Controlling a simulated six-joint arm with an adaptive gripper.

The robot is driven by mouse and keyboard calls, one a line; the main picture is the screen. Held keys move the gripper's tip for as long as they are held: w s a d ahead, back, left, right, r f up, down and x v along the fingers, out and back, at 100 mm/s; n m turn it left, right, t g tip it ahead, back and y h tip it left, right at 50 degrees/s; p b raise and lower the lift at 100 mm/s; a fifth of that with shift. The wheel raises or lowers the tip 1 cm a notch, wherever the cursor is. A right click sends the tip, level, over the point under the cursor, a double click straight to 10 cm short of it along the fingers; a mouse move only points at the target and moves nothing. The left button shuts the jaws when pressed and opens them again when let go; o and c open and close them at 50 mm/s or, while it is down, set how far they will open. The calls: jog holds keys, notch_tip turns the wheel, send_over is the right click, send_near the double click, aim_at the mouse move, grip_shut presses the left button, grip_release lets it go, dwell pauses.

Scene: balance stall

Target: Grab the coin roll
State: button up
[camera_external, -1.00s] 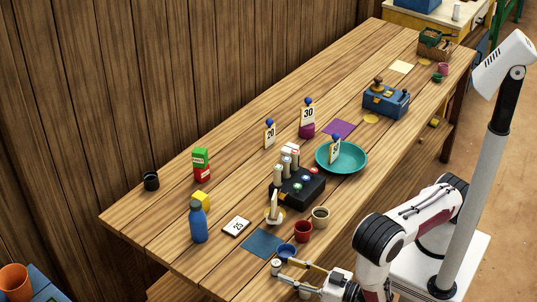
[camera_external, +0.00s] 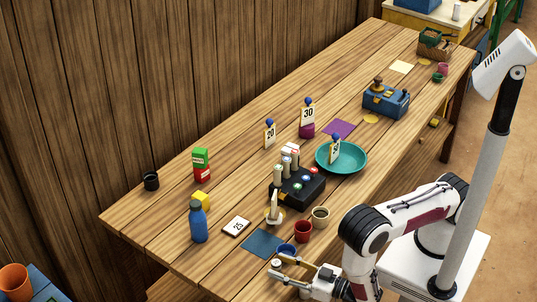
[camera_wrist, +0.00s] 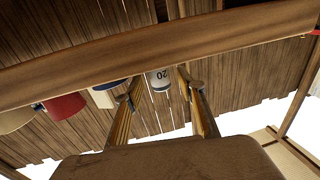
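A small pale roll (camera_external: 276,263) stands at the near edge of the table, beside the blue cup. In the wrist view my gripper (camera_wrist: 160,92) shows a clear gap between the fingers. I cannot tell whether either fingertip touches the roll. Several other rolls (camera_external: 278,175) stand in the black holder.
A blue cup (camera_external: 287,251), a red cup (camera_external: 303,231) and a beige cup (camera_external: 320,217) stand close by. A blue mat (camera_external: 263,244) lies behind the roll. The black holder (camera_external: 304,190) is farther back. The table edge (camera_wrist: 230,42) crosses the wrist view.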

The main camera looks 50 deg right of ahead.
jog(key=shift+w+a, duration=0.2)
jog(key=shift+w, duration=0.8)
grip_shut()
